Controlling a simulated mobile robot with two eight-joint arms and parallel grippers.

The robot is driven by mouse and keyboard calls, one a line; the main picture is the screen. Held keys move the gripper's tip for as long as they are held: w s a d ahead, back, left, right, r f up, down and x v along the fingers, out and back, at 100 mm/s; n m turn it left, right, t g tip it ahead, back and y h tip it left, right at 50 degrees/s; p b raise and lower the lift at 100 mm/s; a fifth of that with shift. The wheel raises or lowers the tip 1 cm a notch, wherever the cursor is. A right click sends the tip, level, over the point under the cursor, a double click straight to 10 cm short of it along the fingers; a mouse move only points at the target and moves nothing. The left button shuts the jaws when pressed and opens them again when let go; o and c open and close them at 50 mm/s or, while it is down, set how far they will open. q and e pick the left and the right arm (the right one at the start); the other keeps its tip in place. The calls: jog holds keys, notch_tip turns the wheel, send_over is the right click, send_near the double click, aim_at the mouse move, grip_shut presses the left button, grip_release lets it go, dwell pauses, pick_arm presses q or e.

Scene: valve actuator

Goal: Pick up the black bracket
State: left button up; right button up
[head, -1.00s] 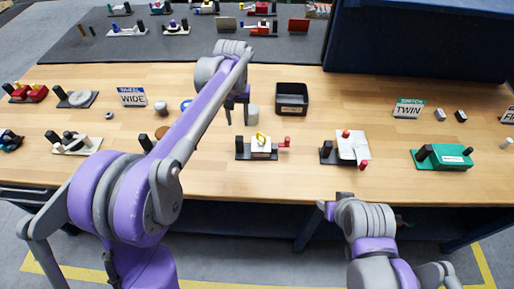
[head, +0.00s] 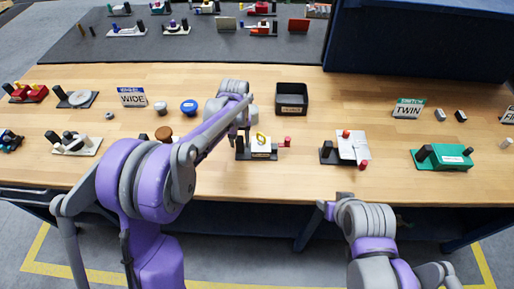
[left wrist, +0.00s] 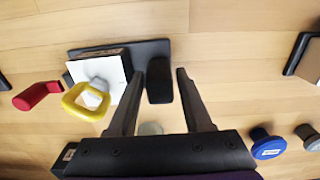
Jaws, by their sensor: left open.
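The black bracket (head: 240,153) shows as an upright black piece at the left end of a dark base plate on the wooden bench. In the left wrist view the black bracket (left wrist: 160,82) stands between the fingertips of my left gripper (left wrist: 168,72). That gripper is open, with its left finger very close to the bracket; I cannot tell if they touch. In the head view my left gripper (head: 241,134) is at the left end of the plate. A white block (head: 261,147) with a yellow ring (head: 261,137) shares the plate. My right gripper (head: 328,209) is low in front of the bench, its jaws unclear.
A black bin (head: 291,98) stands behind. A white-topped assembly (head: 352,146) and a green one (head: 446,157) stand to the right.

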pick_arm(q)
grip_shut()
dwell(1.4)
